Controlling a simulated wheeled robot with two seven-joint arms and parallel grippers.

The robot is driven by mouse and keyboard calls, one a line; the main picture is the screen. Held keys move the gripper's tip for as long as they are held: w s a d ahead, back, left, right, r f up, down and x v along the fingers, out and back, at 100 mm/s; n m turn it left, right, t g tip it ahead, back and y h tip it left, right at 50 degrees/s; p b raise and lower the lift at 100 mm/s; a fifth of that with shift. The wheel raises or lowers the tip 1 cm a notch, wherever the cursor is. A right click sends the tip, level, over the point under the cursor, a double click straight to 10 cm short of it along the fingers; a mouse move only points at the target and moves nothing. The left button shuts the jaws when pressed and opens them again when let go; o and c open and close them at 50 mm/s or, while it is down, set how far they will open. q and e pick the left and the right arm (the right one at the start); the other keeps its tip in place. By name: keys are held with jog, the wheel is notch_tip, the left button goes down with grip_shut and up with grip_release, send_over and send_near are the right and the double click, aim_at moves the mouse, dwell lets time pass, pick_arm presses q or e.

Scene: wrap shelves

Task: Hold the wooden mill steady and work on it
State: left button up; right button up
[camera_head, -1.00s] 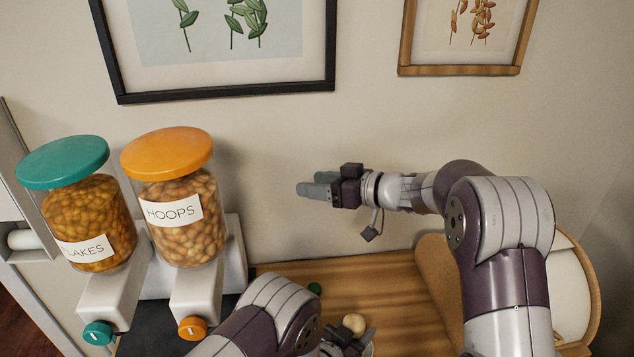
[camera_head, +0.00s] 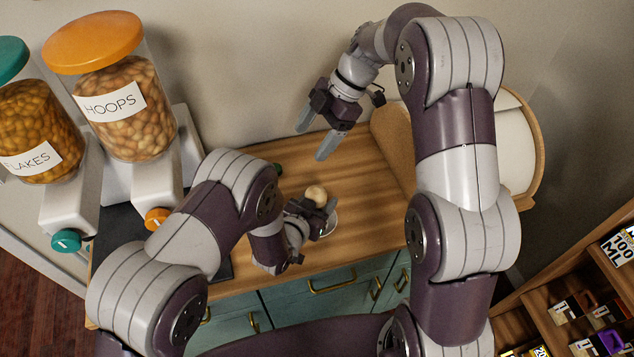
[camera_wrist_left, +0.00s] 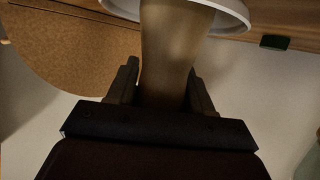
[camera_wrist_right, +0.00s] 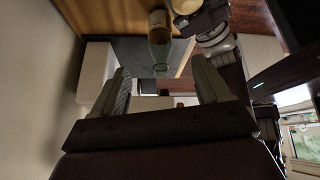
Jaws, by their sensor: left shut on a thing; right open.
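The wooden mill (camera_head: 316,194) stands on the wooden counter, its pale round top showing beside my left gripper (camera_head: 326,214). In the left wrist view the tan mill body (camera_wrist_left: 175,45) sits between the fingers of my left gripper (camera_wrist_left: 162,80), which are shut on it. A white dish (camera_head: 332,222) is at the mill's foot; its rim also shows in the left wrist view (camera_wrist_left: 238,12). My right gripper (camera_head: 314,136) is open and empty, up and behind the mill, fingers pointing down-left. The mill's lower body is hidden in the head view.
Two dispensers, flakes (camera_head: 38,120) and hoops (camera_head: 125,105), stand at the left. A small green thing (camera_head: 278,169) is behind my left arm. A bottle (camera_wrist_right: 159,40) shows in the right wrist view. A rounded wooden board (camera_head: 397,140) leans at the right. Free counter (camera_head: 365,190) lies right of the mill.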

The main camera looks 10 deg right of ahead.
aim_at(317, 190)
jog(key=s+f+n, duration=0.1)
jog(key=f, duration=0.3)
jog(key=s+f+h, duration=0.1)
jog(key=s+f, duration=0.1)
jog(key=f, duration=0.2)
jog(key=s+f+n+g+h, duration=0.1)
jog(key=f, duration=0.3)
jog(key=shift+s+a+f+n, duration=0.15)
jog(key=shift+s+a+n, duration=0.05)
jog(key=shift+a+n, duration=0.1)
